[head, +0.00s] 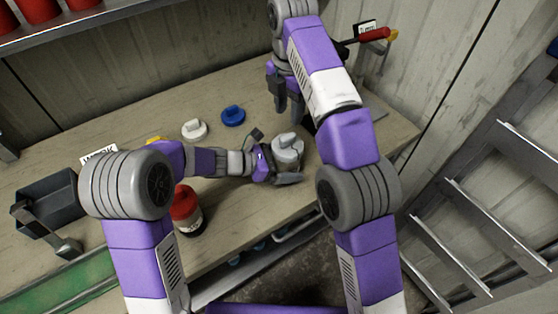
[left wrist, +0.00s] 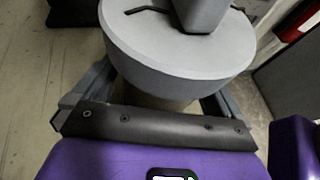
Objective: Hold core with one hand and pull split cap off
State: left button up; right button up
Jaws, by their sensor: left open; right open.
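A grey round cap with a raised grey tab (head: 288,146) stands on the bench in the head view. In the left wrist view the cap (left wrist: 170,55) fills the top, with a dark slit in its upper face. A paler body, seemingly the core (left wrist: 155,98), shows just below it, mostly hidden. My left gripper (head: 275,158) is open, with one finger on each side of this body; I cannot tell if they touch it. My right gripper (head: 288,106) is open and empty, pointing down behind the cap, apart from it.
A white cap (head: 194,129) and a blue cap (head: 233,115) lie on the bench (head: 130,125) further back. A red-topped jar (head: 187,212) stands near the front edge, close to my left arm. A dark tray (head: 50,196) is at left. A red-handled tool (head: 374,35) is at back right.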

pick_arm(q)
jog(key=c, duration=1.5)
pick_arm(e)
jog(key=shift+o, duration=0.3)
